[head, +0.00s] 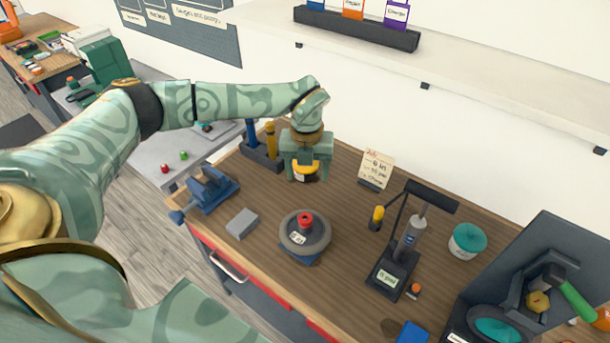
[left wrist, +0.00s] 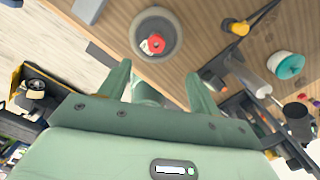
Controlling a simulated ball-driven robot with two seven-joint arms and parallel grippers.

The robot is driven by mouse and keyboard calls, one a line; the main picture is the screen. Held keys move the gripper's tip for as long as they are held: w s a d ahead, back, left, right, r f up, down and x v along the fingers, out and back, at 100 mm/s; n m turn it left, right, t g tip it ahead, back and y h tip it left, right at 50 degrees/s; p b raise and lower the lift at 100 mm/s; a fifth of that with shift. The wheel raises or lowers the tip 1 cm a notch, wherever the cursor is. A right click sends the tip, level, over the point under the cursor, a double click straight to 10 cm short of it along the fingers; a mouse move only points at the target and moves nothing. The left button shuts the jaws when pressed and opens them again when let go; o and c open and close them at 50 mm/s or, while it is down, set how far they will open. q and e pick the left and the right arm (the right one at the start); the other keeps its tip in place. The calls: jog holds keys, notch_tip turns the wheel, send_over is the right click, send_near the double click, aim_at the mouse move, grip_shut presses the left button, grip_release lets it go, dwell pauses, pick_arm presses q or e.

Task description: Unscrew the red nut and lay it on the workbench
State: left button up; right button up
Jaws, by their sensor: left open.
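The red nut (head: 305,218) sits at the middle of a dark grey wheel (head: 287,243), which lies on a blue stand on the workbench (head: 345,262). In the left wrist view the nut (left wrist: 153,44) shows on the wheel (left wrist: 141,22), beyond the fingertips. My left gripper (head: 307,174) is open and points down above the bench, behind the wheel and apart from the nut. Its two spread fingers (left wrist: 160,82) show in the left wrist view, with no nut between them. My right gripper is not in view.
A grey block (head: 242,223) and a blue vise (head: 210,190) are left of the wheel. A pump with a gauge stand (head: 394,275), a teal-lidded tub (head: 467,241) and a note card (head: 376,169) are to the right. Bare wood lies between wheel and pump.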

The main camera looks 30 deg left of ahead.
pick_arm(q)
jog(key=w+f+t+b, duration=0.1)
jog(key=w+b, duration=0.2)
jog(key=b, duration=0.3)
jog(key=m+g+b, duration=0.1)
jog(key=m+b, duration=0.9)
jog(key=m, duration=1.5)
send_near(305, 219)
notch_tip(305, 219, down, 8)
jog(key=shift+w+f+b, duration=0.15)
jog(key=shift+f+b, duration=0.05)
jog(key=shift+b, duration=0.95)
